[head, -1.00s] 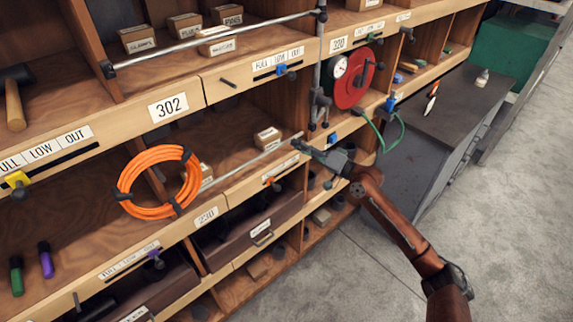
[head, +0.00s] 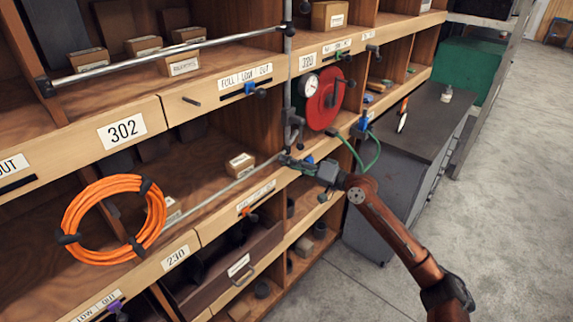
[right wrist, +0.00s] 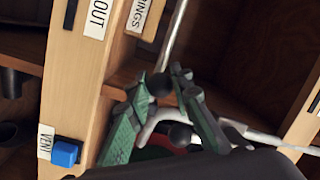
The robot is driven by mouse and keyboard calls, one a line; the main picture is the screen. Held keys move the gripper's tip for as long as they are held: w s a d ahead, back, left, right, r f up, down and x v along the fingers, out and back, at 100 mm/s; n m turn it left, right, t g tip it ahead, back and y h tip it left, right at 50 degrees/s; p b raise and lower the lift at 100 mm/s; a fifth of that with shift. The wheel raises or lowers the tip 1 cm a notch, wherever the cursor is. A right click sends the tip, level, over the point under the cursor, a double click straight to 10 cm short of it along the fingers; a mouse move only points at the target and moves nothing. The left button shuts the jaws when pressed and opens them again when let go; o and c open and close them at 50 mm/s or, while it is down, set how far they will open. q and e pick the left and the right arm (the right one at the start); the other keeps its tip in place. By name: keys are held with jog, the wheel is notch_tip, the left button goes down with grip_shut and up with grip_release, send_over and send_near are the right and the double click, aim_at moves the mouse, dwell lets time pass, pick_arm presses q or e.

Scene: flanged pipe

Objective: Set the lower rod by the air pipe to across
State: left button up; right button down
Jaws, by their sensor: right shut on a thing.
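The air pipe (head: 288,75) is a grey upright pipe on the post right of bay 302. The lower rod (head: 228,187) is a thin pale rod slanting along the front of the lower bay. Its left part passes behind the orange hose coil. Its right end is by the foot of the pipe, at my right gripper (head: 287,161). In the right wrist view the green fingers (right wrist: 165,112) are closed in around a dark ball knob (right wrist: 160,85), with the rod (right wrist: 175,38) running away beyond it. The fingers partly hide the grip. My left gripper is out of view.
The upper rod (head: 170,57) spans the bay above. The orange hose coil (head: 113,219) hangs at the left. A red reel (head: 324,98) with a green hose (head: 370,150) is right of the pipe. A blue knob (right wrist: 65,152) is near the fingers. The floor (head: 500,220) is clear.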

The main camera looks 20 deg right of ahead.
jog(key=c, duration=1.8)
grip_release()
jog(key=shift+d, duration=0.4)
jog(key=shift+o, duration=0.4)
jog(key=shift+a, duration=0.25)
jog(key=shift+s+d+f, duration=0.1)
jog(key=shift+s+d, duration=0.1)
jog(key=shift+d, duration=0.15)
jog(key=v, duration=1.1)
jog(key=shift+s, duration=0.15)
